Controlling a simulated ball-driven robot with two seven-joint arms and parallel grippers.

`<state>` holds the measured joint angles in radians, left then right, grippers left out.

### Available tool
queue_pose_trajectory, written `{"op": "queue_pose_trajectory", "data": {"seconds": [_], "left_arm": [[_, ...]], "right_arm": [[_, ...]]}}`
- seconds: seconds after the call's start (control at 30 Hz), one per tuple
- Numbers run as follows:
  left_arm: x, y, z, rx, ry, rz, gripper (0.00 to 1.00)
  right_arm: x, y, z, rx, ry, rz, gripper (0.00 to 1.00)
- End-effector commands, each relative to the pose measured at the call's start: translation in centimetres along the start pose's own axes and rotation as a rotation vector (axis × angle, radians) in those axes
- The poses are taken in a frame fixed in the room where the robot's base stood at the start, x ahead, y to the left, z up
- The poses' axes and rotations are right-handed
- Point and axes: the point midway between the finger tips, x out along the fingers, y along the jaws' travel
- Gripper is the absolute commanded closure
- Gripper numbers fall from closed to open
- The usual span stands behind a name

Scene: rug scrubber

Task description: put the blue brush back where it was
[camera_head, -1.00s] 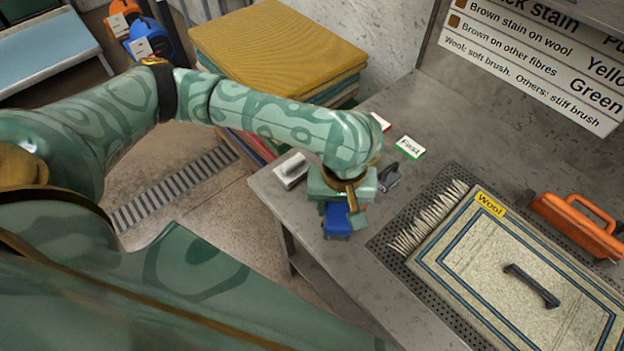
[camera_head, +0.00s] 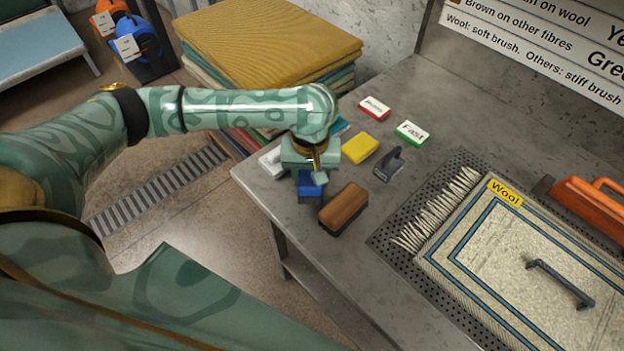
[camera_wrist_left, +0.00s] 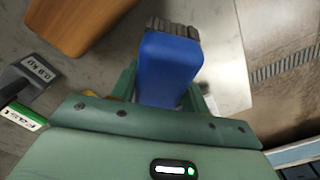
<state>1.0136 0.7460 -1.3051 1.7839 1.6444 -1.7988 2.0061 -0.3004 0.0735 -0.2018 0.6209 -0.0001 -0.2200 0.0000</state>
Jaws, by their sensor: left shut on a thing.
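The blue brush (camera_head: 309,186) is held in my left gripper (camera_head: 311,168) near the left corner of the grey table (camera_head: 338,270). The left wrist view shows the blue brush's body (camera_wrist_left: 168,68) between the fingers, with dark grey bristles at its far end. I cannot tell whether the bristles touch the table. A brown wooden brush (camera_head: 345,208) lies close to its right, apart from it. A white block (camera_head: 270,161) is to the left, partly behind the gripper. My right gripper is not in view.
A yellow block (camera_head: 361,147), a dark grey handled tool (camera_head: 388,163), a green "Fast" block (camera_head: 412,133) and a red-edged block (camera_head: 374,107) stand behind. The wool rug (camera_head: 480,250) and an orange tool (camera_head: 590,212) are right. Bare table lies in front of the brown brush.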

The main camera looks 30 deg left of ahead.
Motion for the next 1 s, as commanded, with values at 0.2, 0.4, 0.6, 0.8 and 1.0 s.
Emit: {"op": "queue_pose_trajectory", "data": {"seconds": [0.2, 0.4, 0.6, 0.8, 1.0], "left_arm": [[0.5, -0.2, 0.1, -0.002, -0.005, -0.006, 0.49], [0.4, -0.1, 0.1, -0.002, -0.004, -0.004, 0.33], [-0.2, -0.1, 0.0, -0.002, -0.001, -0.002, 0.33], [-4.3, -0.1, -0.1, -0.003, 0.004, 0.001, 0.33], [-9.0, 0.0, -0.1, -0.003, 0.002, 0.001, 0.33]], "right_arm": [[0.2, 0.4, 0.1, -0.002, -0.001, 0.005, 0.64], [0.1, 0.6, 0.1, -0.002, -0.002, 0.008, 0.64], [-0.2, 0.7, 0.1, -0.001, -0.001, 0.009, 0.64], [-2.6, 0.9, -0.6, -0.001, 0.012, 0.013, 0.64], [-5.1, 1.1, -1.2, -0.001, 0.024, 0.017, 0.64]]}}
